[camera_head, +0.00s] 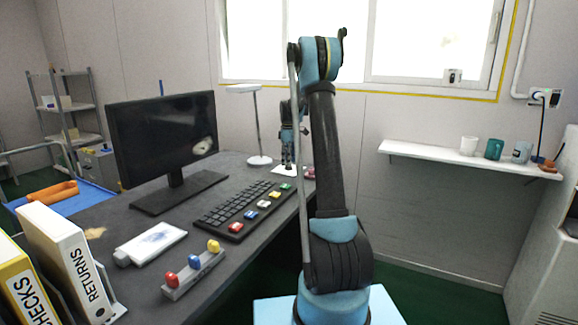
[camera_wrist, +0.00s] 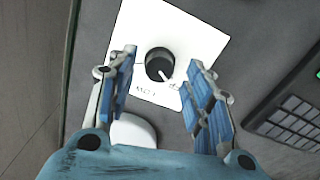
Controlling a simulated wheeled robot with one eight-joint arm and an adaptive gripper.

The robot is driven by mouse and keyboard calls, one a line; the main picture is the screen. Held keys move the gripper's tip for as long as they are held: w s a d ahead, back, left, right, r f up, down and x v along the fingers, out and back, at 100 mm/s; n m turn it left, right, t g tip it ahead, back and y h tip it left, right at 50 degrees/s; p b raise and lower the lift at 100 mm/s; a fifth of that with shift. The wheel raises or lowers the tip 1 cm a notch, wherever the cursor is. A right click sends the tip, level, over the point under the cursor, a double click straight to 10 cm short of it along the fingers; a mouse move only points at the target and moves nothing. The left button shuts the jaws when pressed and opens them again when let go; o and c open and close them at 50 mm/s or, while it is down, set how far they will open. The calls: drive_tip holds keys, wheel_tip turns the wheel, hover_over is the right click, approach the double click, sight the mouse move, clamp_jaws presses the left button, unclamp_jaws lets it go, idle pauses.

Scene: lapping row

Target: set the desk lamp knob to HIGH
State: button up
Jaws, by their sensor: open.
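The white desk lamp (camera_head: 257,110) stands at the back of the dark desk, its round base (camera_head: 260,161) left of my gripper. A white plate (camera_wrist: 190,42) with a black round knob (camera_wrist: 158,63) fills the middle of the wrist view; the plate also shows in the head view (camera_head: 281,172). A white pointer mark on the knob points to the lower right in the wrist view.
A keyboard (camera_head: 233,205) with coloured keys lies in front of the plate. A monitor (camera_head: 161,137) stands to the left. Binders (camera_head: 66,262), a white device (camera_head: 151,243) and a grey block with coloured knobs (camera_head: 193,273) occupy the near desk. A wall shelf (camera_head: 443,157) holds mugs.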

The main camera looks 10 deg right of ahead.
drive_tip(key=shift+f, duration=1)
drive_tip(key=c, duration=1.1)
drive_tip(key=shift+d, duration=0.1)
